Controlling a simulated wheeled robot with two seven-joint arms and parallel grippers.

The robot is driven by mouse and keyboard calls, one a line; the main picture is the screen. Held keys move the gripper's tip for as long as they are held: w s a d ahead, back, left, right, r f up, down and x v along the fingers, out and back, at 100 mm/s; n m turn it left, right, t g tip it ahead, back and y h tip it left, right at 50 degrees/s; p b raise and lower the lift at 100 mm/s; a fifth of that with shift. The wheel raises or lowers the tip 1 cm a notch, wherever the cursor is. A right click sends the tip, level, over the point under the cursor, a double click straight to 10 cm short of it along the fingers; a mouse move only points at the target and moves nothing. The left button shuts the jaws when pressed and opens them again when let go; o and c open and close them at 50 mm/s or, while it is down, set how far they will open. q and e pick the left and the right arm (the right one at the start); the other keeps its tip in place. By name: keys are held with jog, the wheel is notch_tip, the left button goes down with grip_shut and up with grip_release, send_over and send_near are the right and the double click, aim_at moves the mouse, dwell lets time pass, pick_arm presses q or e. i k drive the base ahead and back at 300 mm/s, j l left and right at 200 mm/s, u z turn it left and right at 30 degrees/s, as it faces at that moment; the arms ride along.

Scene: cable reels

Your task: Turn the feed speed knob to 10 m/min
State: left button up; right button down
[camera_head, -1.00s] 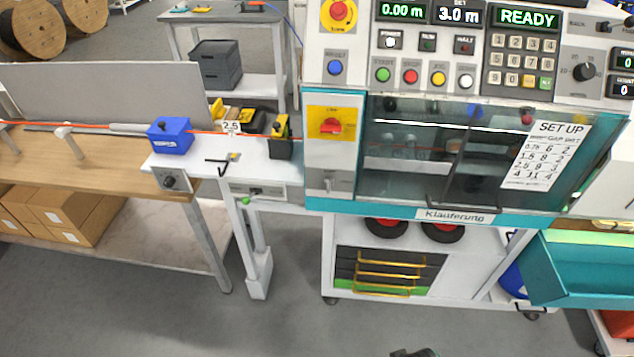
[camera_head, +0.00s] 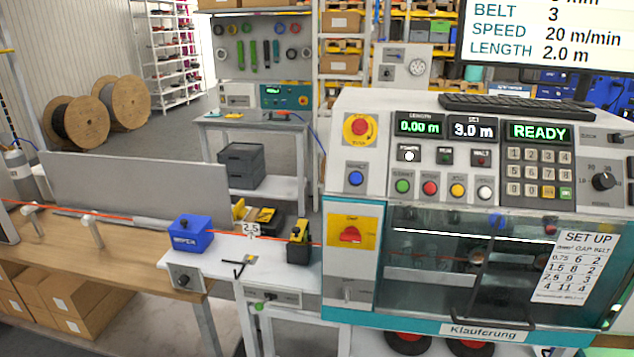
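A black rotary knob (camera_head: 603,181) sits on the sloped panel of the machine, right of the keypad, near the right picture edge. Small marks surround it, too small to read surely, so I cannot tell its setting. I take it to be the feed speed knob. The green READY display (camera_head: 538,132) is lit left of and above it. The length display (camera_head: 419,127) shows 0.00 m. The monitor (camera_head: 545,40) at the top right reads SPEED 20 m/min and LENGTH 2.0 m. Neither of my grippers is in view.
A red emergency stop (camera_head: 361,127) and coloured buttons (camera_head: 430,187) share the panel. A keyboard (camera_head: 535,105) lies along the machine's top. A smaller black knob (camera_head: 183,279) is on the bench front at left. A blue box (camera_head: 190,236) stands on the bench.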

aim_at(602, 181)
jog(key=z, duration=1.55)
